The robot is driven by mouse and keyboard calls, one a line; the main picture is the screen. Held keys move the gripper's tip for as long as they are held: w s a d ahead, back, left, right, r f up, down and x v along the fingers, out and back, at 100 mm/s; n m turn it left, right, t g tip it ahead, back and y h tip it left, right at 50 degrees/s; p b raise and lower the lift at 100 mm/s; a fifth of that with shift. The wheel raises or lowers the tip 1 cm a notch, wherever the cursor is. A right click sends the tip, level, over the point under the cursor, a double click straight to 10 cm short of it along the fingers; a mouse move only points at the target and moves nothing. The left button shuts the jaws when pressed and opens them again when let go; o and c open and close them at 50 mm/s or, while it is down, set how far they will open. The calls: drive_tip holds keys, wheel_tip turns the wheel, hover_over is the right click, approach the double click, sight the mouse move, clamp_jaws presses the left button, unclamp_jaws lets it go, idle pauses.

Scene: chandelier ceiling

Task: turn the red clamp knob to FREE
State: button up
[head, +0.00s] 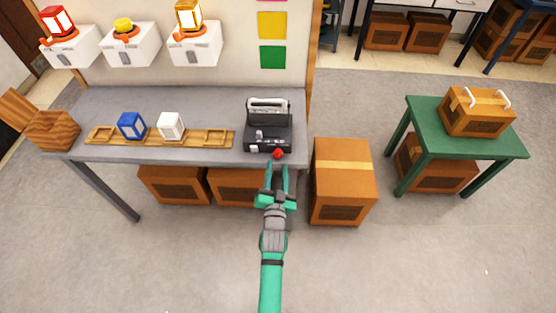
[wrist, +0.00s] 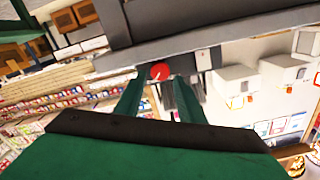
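The red clamp knob (head: 278,154) is at the front right of a black device (head: 267,133) on the grey workbench. It also shows in the wrist view (wrist: 159,71) as a round red shape. My gripper (head: 278,166) is just in front of the knob, at the bench's front edge. Its two green fingers are apart, and in the wrist view the knob lies ahead between the fingertips (wrist: 157,84). I cannot tell whether they touch it. No FREE marking is readable, so the knob's setting cannot be told.
On the grey workbench (head: 85,108), a wooden tray (head: 151,137) holds a blue block (head: 131,125) and a white block (head: 171,126), left of the device. A cardboard box (head: 342,190) stands on the floor to the right. A green table (head: 430,135) is farther right.

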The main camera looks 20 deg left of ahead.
sight(277, 156)
drive_tip(key=shift+x, duration=2.15)
drive_tip(key=c, duration=0.8)
drive_tip(key=shift+n, duration=0.3)
drive_tip(key=n, duration=0.3)
drive_tip(key=shift+a+n, duration=0.1)
drive_tip(key=shift+n, duration=2.5)
